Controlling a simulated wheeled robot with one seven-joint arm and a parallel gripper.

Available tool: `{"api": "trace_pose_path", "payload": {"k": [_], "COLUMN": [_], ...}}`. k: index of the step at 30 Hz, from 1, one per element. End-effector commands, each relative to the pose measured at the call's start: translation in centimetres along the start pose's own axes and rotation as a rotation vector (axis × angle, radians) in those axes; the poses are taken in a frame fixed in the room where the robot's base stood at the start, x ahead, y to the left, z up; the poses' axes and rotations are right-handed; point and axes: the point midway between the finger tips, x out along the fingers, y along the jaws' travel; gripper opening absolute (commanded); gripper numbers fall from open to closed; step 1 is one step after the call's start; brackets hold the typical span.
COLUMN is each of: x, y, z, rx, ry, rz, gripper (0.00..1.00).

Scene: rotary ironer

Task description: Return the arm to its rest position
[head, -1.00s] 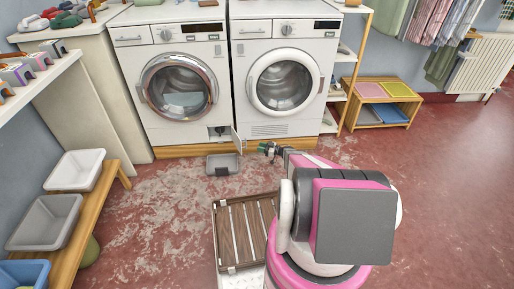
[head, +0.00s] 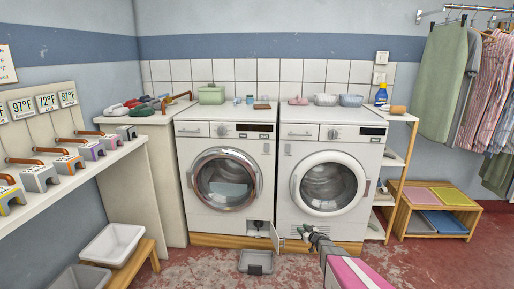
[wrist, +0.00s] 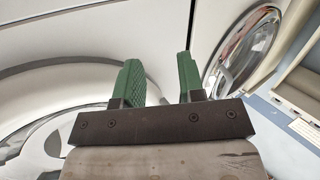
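My gripper (head: 305,231) is low in front of the right-hand white machine (head: 325,180), near its bottom edge and just right of the open small flap (head: 276,237) of the left-hand machine (head: 226,180). In the wrist view my gripper's two green fingers (wrist: 160,80) stand apart with nothing between them. Behind them are a white machine front and round door rims. My pink and grey arm (head: 350,268) reaches up from the bottom of the head view.
A grey tray (head: 257,262) lies on the floor below the open flap. A wooden shelf (head: 398,180) stands right of the machines, a low rack (head: 437,208) beyond it. Grey bins (head: 112,244) sit on a bench at left. Floor at right (head: 460,262) is clear.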

Motion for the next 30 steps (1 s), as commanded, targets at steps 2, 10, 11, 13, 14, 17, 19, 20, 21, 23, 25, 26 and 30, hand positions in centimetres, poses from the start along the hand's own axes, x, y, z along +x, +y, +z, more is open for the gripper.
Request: {"api": "trace_pose_path", "payload": {"k": [2,10,11,13,14,17,19,20,21,23,25,26,30], "x": [-1.5,-7.0,-7.9,-9.9,-10.9,-14.1,-16.5,-17.5,-19.0,-21.2,-23.8,-24.9,-29.5], "y": [0.2,0.6,0.4,-0.4,-0.9,-2.8,-4.6,-5.5,-6.8,-8.8,-11.5,-12.7,-17.9], "z": [-3.3,-9.6,-10.2,-11.4,-11.8,-13.4,-14.5,-14.9,-15.5,-16.5,-17.6,-18.2,-20.6], "rx": [-0.004,0.051,0.062,0.095,0.11,0.166,0.211,0.23,0.257,0.299,0.346,0.368,0.451], "ry": [-0.061,-0.344,-0.382,-0.471,-0.511,-0.648,-0.748,-0.791,-0.85,-0.938,-1.041,-1.084,-1.261], "rz": [0.115,0.433,0.459,0.51,0.528,0.569,0.58,0.58,0.577,0.562,0.529,0.511,0.404], "gripper": [0.36,0.36,0.36,0.36,0.36,0.36,0.36,0.36,0.36,0.36,0.36,0.36,0.36]}}
